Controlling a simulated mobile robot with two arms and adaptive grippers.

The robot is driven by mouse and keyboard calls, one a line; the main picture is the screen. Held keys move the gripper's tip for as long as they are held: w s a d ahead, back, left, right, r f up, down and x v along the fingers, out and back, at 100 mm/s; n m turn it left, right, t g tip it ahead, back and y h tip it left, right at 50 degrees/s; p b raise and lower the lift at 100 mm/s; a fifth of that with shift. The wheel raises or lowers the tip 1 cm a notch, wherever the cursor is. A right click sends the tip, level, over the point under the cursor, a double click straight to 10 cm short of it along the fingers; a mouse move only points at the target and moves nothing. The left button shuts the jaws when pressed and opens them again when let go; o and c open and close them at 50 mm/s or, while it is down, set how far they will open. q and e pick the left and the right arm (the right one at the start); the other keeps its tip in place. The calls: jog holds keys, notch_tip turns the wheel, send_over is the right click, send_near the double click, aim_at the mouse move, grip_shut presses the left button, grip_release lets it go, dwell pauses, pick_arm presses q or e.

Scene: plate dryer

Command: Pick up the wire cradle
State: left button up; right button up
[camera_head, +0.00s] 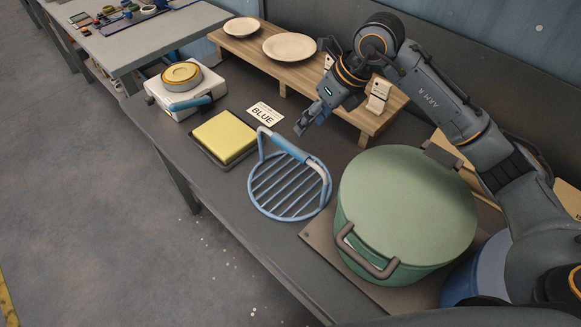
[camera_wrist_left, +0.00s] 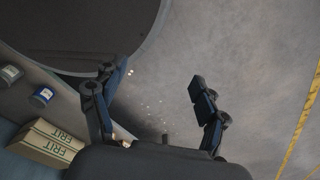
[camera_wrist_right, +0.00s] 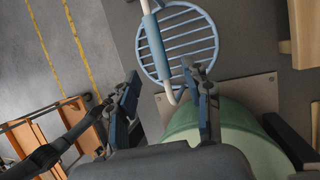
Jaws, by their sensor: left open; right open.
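The wire cradle (camera_head: 283,191) is a round blue grid with an arched handle (camera_head: 300,147) that has a blue grip. It lies on the dark bench, left of the green pot. It also shows at the top of the right wrist view (camera_wrist_right: 182,40), ahead of my right gripper. My right gripper (camera_head: 306,122) is open and empty above the bench, just behind the cradle handle and apart from it. The right wrist view shows its two fingers (camera_wrist_right: 168,95) spread. My left gripper (camera_wrist_left: 160,95) is open and empty over the floor, seen only in the left wrist view.
A large green lidded pot (camera_head: 408,205) stands close right of the cradle on a brown board. A wooden shelf (camera_head: 250,48) with two plates stands behind.

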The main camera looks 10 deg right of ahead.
aim_at(294, 147)
jog(key=x, duration=0.3)
jog(key=p+x, duration=0.1)
jog(key=shift+s+a+f, duration=0.15)
jog(key=shift+s+f, duration=0.05)
jog(key=shift+f, duration=0.15)
jog(key=shift+p+x, duration=0.5)
jog(key=shift+x, duration=0.55)
jog(key=p+x, duration=0.2)
jog(key=x, duration=0.1)
jog(key=shift+s+a+f, duration=0.15)
jog(key=shift+a+f, duration=0.1)
jog(key=shift+f, duration=0.45)
pick_arm(q)
jog(key=r, duration=0.4)
jog(key=shift+s+d+r, duration=0.2)
jog(key=shift+s+r, duration=0.05)
jog(key=shift+s, duration=0.05)
jog(key=shift+w+f, duration=0.15)
jog(key=shift+w, duration=0.1)
pick_arm(e)
jog(key=shift+f, duration=0.1)
pick_arm(q)
jog(key=shift+w+f, duration=0.15)
jog(key=shift+w, duration=0.05)
pick_arm(e)
jog(key=shift+f, duration=0.15)
pick_arm(q)
jog(key=shift+b, duration=0.3)
